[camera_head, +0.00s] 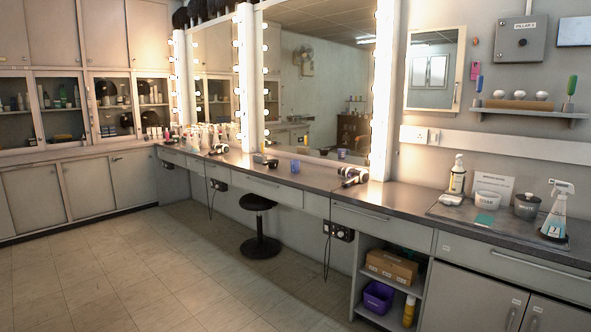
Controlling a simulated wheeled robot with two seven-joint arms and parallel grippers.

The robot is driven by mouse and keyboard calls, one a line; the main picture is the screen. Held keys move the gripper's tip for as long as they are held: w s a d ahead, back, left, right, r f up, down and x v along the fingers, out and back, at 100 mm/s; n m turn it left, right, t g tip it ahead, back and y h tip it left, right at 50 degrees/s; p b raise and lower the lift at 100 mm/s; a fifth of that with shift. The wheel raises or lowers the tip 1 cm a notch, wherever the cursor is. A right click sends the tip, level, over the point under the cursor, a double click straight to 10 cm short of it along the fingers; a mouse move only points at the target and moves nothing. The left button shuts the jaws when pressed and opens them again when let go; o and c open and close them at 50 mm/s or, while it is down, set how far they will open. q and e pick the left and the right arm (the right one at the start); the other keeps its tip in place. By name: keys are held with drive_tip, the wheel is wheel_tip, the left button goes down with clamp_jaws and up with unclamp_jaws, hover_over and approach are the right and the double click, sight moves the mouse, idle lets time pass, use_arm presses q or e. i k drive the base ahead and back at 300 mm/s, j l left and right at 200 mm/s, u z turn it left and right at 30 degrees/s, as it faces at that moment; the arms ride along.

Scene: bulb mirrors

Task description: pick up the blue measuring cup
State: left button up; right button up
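A small blue cup (295,167), which looks like the blue measuring cup, stands on the long grey counter (318,185) below the lit mirrors. It is small in the view, so its handle and markings cannot be made out. A blue reflection of it seems to show in the mirror behind. Neither of my grippers is in view.
Hair dryers (352,175) lie right of the cup, and a small dark item (271,164) lies to its left. A black stool (259,225) stands below the counter. The tiled floor (150,265) is clear.

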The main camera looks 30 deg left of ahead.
sight(294, 164)
drive_tip(key=u, duration=1.3)
drive_tip(key=i+u, duration=0.2)
drive_tip(key=i, duration=2.75)
